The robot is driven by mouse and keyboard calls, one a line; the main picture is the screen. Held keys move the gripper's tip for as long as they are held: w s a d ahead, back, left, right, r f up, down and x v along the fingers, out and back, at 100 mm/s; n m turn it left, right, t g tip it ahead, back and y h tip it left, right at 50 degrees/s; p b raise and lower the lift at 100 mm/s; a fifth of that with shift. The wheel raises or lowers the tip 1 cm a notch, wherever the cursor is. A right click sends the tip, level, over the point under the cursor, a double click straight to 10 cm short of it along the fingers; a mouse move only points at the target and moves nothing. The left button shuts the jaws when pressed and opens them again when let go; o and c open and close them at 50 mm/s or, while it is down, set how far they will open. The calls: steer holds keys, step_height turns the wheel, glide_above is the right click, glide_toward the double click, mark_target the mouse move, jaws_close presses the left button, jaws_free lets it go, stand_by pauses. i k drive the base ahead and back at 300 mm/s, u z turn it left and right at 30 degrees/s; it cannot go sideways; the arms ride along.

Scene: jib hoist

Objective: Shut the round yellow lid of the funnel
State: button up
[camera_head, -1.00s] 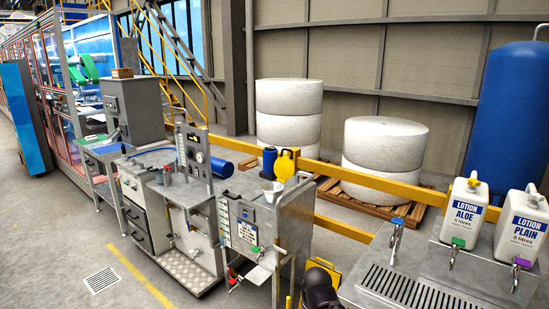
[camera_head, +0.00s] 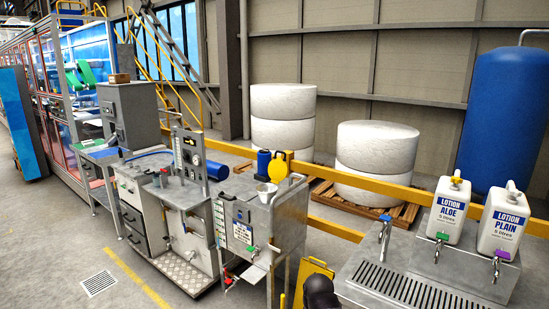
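The round yellow lid (camera_head: 277,167) stands upright, its flat face showing, at the back of the grey steel cabinet's top. A pale funnel (camera_head: 267,192) sits on that top just in front and to the left of the lid. The lid is raised and does not cover the funnel's mouth. The hinge is too small to make out. A dark rounded part of my arm shows at the bottom edge, right of the cabinet. My gripper's fingers are not in view.
The grey cabinet (camera_head: 241,228) has valves and a small front tray. A blue canister (camera_head: 263,162) stands close behind the funnel. A yellow rail (camera_head: 345,180) runs behind. The lotion counter (camera_head: 415,290) with two white jugs stands at right. Floor at front left is clear.

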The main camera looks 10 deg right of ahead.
mark_target(277, 168)
steer(key=z, duration=0.1)
steer(key=i, duration=0.95)
steer(key=u, duration=0.1)
steer(key=k, duration=1.35)
steer(key=u, duration=0.4)
steer(key=i, duration=0.95)
steer(key=u, duration=0.15)
